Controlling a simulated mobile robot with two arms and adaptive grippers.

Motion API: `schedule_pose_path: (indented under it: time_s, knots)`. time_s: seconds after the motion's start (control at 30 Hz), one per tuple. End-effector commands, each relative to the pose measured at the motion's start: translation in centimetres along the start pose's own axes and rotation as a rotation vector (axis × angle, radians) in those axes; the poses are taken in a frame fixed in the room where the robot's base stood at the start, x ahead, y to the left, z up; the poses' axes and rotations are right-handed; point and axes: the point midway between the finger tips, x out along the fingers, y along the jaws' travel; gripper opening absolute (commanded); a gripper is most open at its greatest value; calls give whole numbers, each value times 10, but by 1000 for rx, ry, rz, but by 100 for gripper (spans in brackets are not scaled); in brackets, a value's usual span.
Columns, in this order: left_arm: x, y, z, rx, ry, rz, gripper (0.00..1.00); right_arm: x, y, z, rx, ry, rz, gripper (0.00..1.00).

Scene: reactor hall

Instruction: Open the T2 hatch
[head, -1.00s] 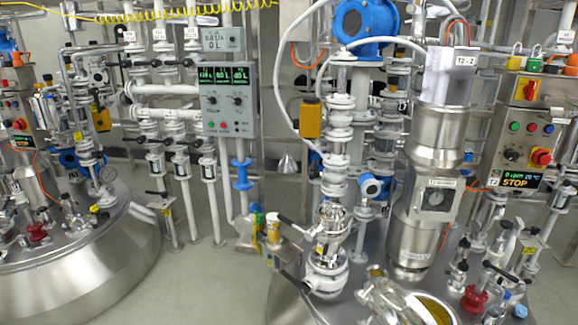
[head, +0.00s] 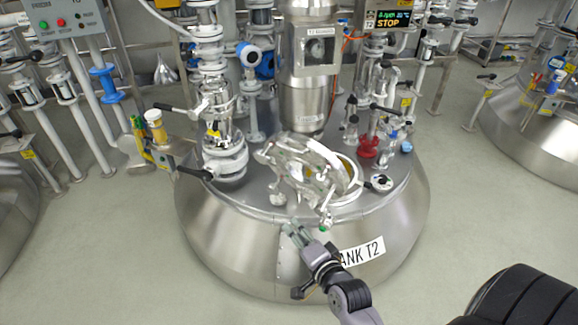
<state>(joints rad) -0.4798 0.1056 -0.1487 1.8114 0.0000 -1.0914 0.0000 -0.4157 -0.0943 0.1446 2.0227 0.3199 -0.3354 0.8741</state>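The T2 tank (head: 230,240) stands in the middle of the head view, with a "TANK T2" label on its front. Its hatch lid (head: 300,165), a clear and metallic round piece, is on top near the front. The lid looks tilted up from the round hatch rim (head: 357,186), and a yellowish inside shows beside it. A small green-tipped part (head: 325,226) is at the lid's front edge. My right gripper (head: 289,229) is in front of the tank's upper edge, just below the lid, apparently holding nothing. Its finger gap is unclear. My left gripper is out of view.
A white valve assembly (head: 224,150) rises left of the hatch, and a steel column (head: 305,95) stands behind it. Red (head: 368,147) and other small fittings are at the right. A T2 panel showing STOP (head: 388,19) is at the back. The floor in front is clear.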

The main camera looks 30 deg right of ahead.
Motion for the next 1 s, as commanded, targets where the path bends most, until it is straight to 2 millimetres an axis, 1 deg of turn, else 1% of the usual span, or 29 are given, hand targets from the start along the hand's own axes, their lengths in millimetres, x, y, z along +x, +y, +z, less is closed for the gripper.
schedule_pose_path:
  time_s: [0.03, 0.1, 0.2, 0.3, 0.37, 0.43, 0.57, 0.67, 0.87, 1.0]
  knots:
    - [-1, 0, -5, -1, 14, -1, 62, -7, -18, -16, 67, 43, -67, 31]
    - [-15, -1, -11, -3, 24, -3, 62, -21, -49, -38, 148, 84, -147, 31]
    - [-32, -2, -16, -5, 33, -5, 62, -42, -81, -60, 229, 121, -235, 31]
    - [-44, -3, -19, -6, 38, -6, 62, -56, -101, -71, 274, 137, -287, 31]
    - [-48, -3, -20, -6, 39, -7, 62, -60, -107, -75, 287, 141, -302, 31]
    - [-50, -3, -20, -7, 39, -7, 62, -59, -111, -78, 293, 143, -310, 31]
    - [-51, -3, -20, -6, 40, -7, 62, -45, -116, -80, 293, 143, -311, 31]
    - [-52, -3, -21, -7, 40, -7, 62, -29, -121, -83, 292, 143, -312, 31]
    - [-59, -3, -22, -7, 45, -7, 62, 11, -132, -90, 290, 142, -312, 31]
    - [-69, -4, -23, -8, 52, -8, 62, 40, -140, -96, 291, 142, -311, 31]
